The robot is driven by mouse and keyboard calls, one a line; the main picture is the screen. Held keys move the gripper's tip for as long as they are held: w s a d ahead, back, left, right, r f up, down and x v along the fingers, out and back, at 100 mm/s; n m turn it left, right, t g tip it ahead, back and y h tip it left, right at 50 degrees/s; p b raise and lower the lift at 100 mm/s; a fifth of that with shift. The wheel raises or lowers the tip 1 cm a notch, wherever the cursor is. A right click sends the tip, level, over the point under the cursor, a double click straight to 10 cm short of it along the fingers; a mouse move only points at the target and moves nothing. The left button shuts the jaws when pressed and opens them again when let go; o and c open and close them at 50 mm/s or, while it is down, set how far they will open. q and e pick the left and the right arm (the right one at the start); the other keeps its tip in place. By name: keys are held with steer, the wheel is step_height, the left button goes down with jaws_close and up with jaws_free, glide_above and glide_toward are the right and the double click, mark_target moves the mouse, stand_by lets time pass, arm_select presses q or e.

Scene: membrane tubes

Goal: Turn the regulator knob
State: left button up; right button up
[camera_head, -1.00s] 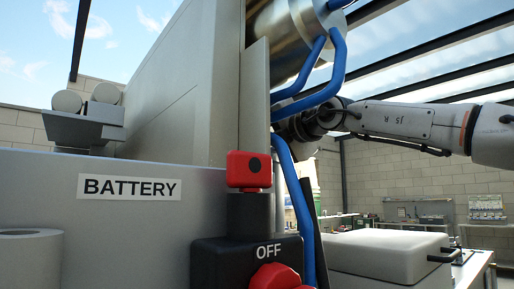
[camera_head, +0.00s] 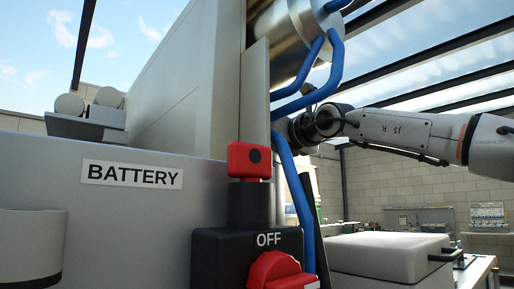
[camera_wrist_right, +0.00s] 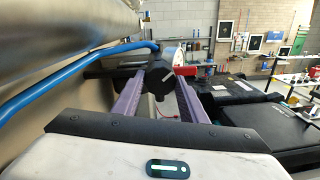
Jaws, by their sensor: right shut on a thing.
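In the right wrist view, the regulator knob (camera_wrist_right: 157,80) is a dark faceted knob with a pale line on its face. My right gripper (camera_wrist_right: 160,73) has its two purple fingers on either side of it and is shut on it. Just behind its right finger is a red part (camera_wrist_right: 186,71). In the head view my right arm comes in from the right. Its gripper end is hidden behind the blue hoses and the panel, and so is the knob. My left gripper is not in view.
Blue hoses (camera_head: 301,210) run beside a metal cylinder (camera_head: 287,38); a hose also passes left of my fingers in the wrist view. A grey housing labelled BATTERY (camera_head: 205,190) stands in front, with a red-handled OFF switch (camera_head: 274,268) and a red block (camera_head: 249,159).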

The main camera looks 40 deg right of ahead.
steer(key=shift+n, duration=0.3)
steer(key=o, duration=1.1)
steer(key=shift+c, duration=0.2)
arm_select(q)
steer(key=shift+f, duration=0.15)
arm_select(e)
steer(key=shift+s, duration=0.1)
arm_select(q)
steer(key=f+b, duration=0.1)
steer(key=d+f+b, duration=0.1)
steer(key=b, duration=0.1)
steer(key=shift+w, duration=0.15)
arm_select(e)
steer(key=s+a, duration=0.1)
steer(key=s, duration=0.9)
steer(key=shift+a, duration=0.35)
